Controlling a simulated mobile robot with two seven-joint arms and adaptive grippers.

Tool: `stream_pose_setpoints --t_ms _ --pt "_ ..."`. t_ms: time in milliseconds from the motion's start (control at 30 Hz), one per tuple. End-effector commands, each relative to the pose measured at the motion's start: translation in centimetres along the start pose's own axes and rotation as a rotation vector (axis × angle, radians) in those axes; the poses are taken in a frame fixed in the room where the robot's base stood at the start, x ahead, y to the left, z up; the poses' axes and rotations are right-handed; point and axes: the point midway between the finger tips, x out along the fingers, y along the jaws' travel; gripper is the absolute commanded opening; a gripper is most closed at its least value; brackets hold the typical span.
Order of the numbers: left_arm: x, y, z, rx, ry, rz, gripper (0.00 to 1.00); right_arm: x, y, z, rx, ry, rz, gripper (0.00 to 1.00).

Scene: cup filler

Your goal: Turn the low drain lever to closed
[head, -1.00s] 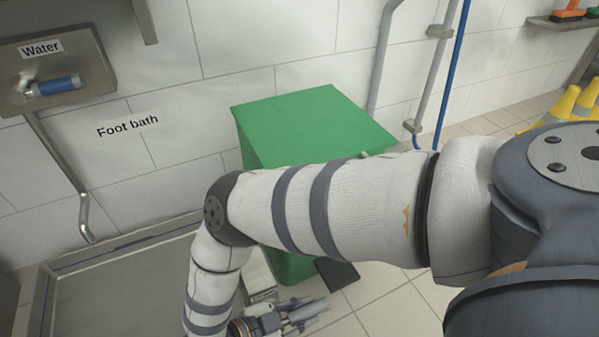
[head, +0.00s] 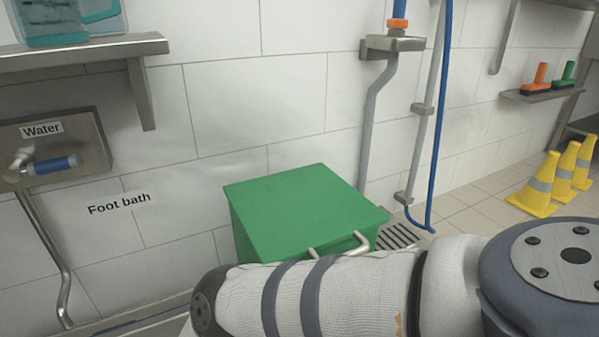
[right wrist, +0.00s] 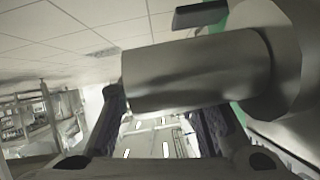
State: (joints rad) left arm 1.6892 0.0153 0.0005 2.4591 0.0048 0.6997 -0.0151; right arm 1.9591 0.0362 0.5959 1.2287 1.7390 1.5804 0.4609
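I cannot make out the low drain lever for certain in either view. In the right wrist view, a thick grey metal cylinder (right wrist: 195,72) lies across the picture, joined to a larger rounded grey part (right wrist: 290,60) on the right. I cannot tell whether this belongs to the drain lever. My right gripper (right wrist: 165,115) has its two dark fingers apart, one at each side below the cylinder. Whether they touch it is unclear. The head view shows my right arm but hides the gripper below the lower edge. My left gripper is in neither view.
A green lidded bin (head: 300,200) stands behind my right forearm. A water valve with a blue handle (head: 55,165) is on the wall above the foot bath's edge (head: 125,318). Yellow cones (head: 537,185) stand at right. A floor grate (head: 400,236) lies beside the bin.

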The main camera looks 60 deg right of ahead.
Motion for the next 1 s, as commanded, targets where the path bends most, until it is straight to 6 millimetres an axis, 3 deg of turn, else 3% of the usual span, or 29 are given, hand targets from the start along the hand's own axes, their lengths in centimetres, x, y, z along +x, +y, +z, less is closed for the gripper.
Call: stream_pose_setpoints --t_ms 300,500,1000 --pt "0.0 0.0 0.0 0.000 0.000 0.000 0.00 -7.6 0.0 0.1 0.002 -0.004 -0.001 0.30" --pt "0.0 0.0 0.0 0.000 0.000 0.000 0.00 -11.2 0.0 0.0 0.002 -0.001 0.000 0.30" --pt "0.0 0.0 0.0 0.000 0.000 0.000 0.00 -11.8 0.0 -0.1 0.000 0.001 0.000 0.30"
